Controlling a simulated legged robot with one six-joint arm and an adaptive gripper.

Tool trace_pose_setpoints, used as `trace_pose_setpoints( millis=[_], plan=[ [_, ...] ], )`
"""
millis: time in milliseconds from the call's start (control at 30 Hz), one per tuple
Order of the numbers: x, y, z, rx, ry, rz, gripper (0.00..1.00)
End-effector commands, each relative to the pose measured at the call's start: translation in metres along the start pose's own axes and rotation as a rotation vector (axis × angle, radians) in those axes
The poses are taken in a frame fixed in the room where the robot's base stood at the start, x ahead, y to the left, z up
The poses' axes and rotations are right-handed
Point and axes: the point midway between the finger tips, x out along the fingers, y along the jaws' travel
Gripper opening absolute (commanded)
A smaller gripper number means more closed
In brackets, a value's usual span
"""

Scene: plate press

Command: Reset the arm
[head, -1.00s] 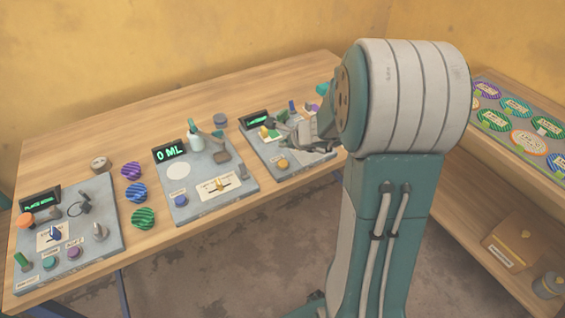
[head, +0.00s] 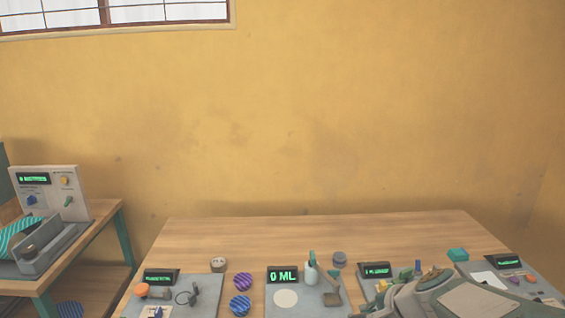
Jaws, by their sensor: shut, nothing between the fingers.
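My arm enters the head view at the lower right, and its grey end with my gripper (head: 378,303) is low over the third control panel (head: 367,285). The bottom edge cuts off part of it. My gripper looks shut and empty, and I cannot tell whether it touches the panel.
On the wooden table (head: 320,232), a panel with a "0 ML" display (head: 283,276) stands in the middle. Striped discs (head: 241,281) lie left of it. Another panel (head: 205,292) is at left, and one (head: 480,270) at right. A side bench with a machine (head: 60,205) stands far left. The table's back strip is clear.

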Motion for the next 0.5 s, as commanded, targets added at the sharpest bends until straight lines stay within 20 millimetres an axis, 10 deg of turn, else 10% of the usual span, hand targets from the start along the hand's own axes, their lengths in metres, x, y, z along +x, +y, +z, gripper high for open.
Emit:
trace_pose_setpoints(
  millis=[200,500],
  plan=[
    [-0.049,0.019,0.065,-0.493,-0.019,0.118,0.0],
    [-0.109,0.066,0.1,-1.062,0.047,0.318,0.0]
  ],
)
